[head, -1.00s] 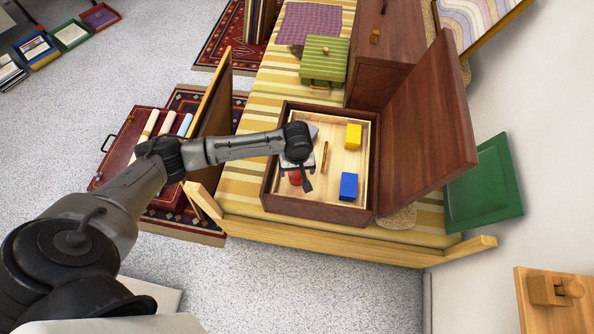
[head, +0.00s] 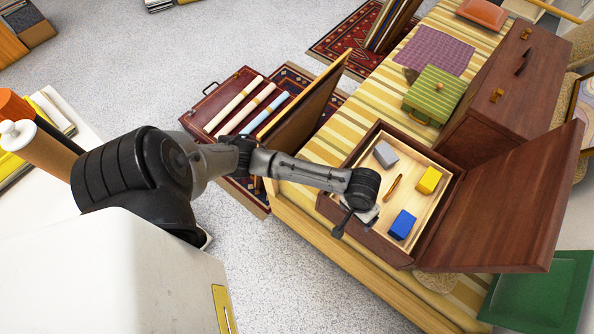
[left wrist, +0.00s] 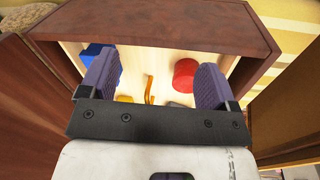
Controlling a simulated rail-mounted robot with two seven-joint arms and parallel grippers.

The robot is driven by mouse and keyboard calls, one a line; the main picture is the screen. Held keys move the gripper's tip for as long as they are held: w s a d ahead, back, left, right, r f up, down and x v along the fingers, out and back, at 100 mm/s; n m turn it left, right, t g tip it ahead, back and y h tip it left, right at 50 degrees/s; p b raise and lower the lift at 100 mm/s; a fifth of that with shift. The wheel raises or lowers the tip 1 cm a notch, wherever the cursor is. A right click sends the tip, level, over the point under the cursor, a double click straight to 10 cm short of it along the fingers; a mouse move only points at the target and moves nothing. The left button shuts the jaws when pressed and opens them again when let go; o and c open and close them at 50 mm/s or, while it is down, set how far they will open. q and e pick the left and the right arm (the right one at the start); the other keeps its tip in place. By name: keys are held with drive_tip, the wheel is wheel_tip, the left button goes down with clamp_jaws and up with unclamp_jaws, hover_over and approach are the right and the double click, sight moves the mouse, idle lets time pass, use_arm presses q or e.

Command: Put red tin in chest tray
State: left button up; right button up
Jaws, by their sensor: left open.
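The red tin (left wrist: 185,75) lies inside the open chest, on the pale wood floor of the chest tray (left wrist: 140,58), in the left wrist view. My arm hides it in the head view. The tray (head: 423,205) sits within the dark wooden chest (head: 392,250) and has a brown handle (head: 393,187). My left gripper (left wrist: 157,68) is open, with its purple fingers spread above the tray. The tin shows between them, close to the right finger; I cannot tell whether they touch. The gripper shows only partly in the head view (head: 354,220). My right gripper is out of view.
A blue block (head: 402,224), a yellow block (head: 428,180) and a grey block (head: 385,154) lie in the tray. The raised chest lid (head: 510,200) stands to the right. A leaning panel (head: 305,105) is left of the chest; a green striped box (head: 434,95) is behind.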

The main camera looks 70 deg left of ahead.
use_arm(q)
drive_tip(key=s+d+m+t+h, duration=0.1)
drive_tip(key=s+d+m, duration=0.2)
drive_tip(key=s+d, duration=0.3)
drive_tip(key=s+a+r+m+y, duration=0.1)
drive_tip(key=s+a, duration=0.2)
drive_tip(key=s, duration=0.3)
drive_tip(key=s+a+r+m+t+y, duration=0.1)
drive_tip(key=s+a+r+m, duration=0.1)
drive_tip(key=s, duration=0.4)
drive_tip(key=shift+s+a+r, duration=0.15)
drive_tip(key=shift+s+a, duration=0.25)
drive_tip(key=shift+a, duration=0.35)
